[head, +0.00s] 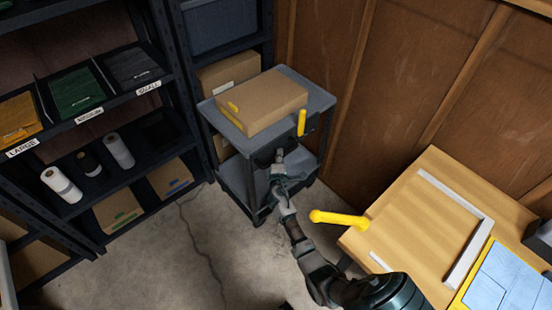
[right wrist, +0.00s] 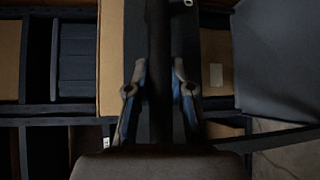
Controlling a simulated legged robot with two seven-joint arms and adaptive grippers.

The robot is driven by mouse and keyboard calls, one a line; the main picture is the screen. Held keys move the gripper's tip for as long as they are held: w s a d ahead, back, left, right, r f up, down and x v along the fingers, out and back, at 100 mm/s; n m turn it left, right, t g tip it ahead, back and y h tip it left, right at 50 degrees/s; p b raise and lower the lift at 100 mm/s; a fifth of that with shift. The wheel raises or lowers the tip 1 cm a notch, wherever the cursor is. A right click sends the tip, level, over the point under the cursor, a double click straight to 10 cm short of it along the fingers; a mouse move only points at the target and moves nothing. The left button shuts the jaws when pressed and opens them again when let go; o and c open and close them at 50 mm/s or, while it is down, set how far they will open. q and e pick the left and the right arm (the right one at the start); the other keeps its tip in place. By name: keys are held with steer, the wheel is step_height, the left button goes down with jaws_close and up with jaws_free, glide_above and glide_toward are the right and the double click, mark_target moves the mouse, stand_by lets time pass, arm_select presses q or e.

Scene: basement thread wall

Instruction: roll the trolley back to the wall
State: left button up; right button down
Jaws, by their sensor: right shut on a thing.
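The grey two-shelf trolley (head: 318,98) stands near the corner between the dark shelving and the wooden wall (head: 400,70). A cardboard box (head: 262,100) lies on its top shelf. My right gripper (head: 280,165) is at the trolley's near side, below the top shelf. In the right wrist view, my right gripper's fingers (right wrist: 160,88) close on both sides of a dark bar (right wrist: 160,40), which looks like the trolley's handle. The exact contact is dark and partly hidden. My left gripper is in neither view.
A wooden table (head: 410,215) with a yellow handle (head: 338,218) at its edge stands right of my right arm. Dark shelving (head: 95,120) with coloured bins and rolls fills the left. Concrete floor (head: 165,255) is clear between shelving and trolley.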

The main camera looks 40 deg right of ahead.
steer(key=c, duration=1.1)
jaws_free()
steer(key=shift+s+d+f, duration=0.1)
steer(key=shift+d+f, duration=0.1)
steer(key=shift+d, duration=0.75)
steer(key=shift+o, duration=0.4)
steer(key=shift+d+f, duration=0.2)
steer(key=shift+a, duration=0.2)
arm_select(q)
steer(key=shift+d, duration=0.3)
arm_select(e)
steer(key=v, duration=1.2)
steer(key=shift+a, duration=0.2)
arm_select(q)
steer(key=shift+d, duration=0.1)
arm_select(e)
steer(key=shift+d+r, duration=0.15)
